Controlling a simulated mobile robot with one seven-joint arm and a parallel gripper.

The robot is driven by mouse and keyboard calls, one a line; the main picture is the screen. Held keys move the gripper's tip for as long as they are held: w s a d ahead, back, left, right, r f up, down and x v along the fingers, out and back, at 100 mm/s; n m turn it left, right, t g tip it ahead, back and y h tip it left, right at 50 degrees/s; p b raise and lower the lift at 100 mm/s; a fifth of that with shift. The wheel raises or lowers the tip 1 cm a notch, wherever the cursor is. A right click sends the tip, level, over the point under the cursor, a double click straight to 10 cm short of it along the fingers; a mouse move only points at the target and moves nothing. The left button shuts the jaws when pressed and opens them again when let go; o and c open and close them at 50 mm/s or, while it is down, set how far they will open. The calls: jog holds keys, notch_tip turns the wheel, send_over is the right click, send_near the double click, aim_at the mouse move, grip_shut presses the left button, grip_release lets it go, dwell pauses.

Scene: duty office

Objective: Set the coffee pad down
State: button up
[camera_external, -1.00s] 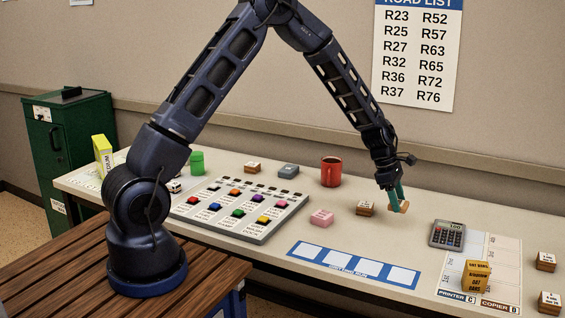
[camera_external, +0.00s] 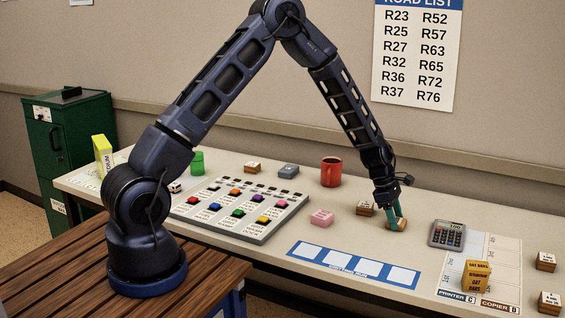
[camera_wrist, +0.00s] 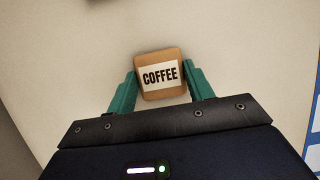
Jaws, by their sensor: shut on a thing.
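The coffee pad is a small tan block (camera_wrist: 160,75) with a white label reading COFFEE. My gripper (camera_wrist: 162,88) has its two green fingers on either side of the pad and is shut on it. In the external view my gripper (camera_external: 397,221) is low over the table, and the pad (camera_external: 396,225) shows at the fingertips, at or very near the tabletop. I cannot tell whether the pad touches the table.
A wooden stamp block (camera_external: 365,208) stands just left of my gripper, with a pink block (camera_external: 321,217) farther left. A calculator (camera_external: 447,235) lies to the right. The blue-framed strip (camera_external: 355,265) is in front. A red mug (camera_external: 331,171) stands behind.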

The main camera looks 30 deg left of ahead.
jog(key=o, duration=1)
jog(key=shift+c, duration=0.2)
jog(key=s+a+r+m+t, duration=0.1)
jog(key=s+a+r+m, duration=0.1)
jog(key=a+r, duration=0.8)
jog(key=s+a+r+m, duration=0.1)
jog(key=a+r+m, duration=0.35)
jog(key=r, duration=1.05)
jog(key=s+a+r+m+t+y, duration=0.1)
jog(key=s+a+r, duration=0.3)
jog(key=a, duration=0.3)
jog(key=s+a+r+m, duration=0.2)
jog(key=s+a+r, duration=0.1)
jog(key=a+r, duration=0.25)
jog(key=s+a+r+m+t+y, duration=0.1)
jog(key=s+a+m, duration=0.3)
jog(key=s+a, duration=0.5)
jog(key=s+a+r+m+t+y, duration=0.1)
jog(key=s+a+r+m+y, duration=0.1)
jog(key=s+a, duration=0.8)
jog(key=shift+s+r+m+t, duration=0.3)
jog(key=shift+s+r+m, duration=0.7)
jog(key=shift+s, duration=1.55)
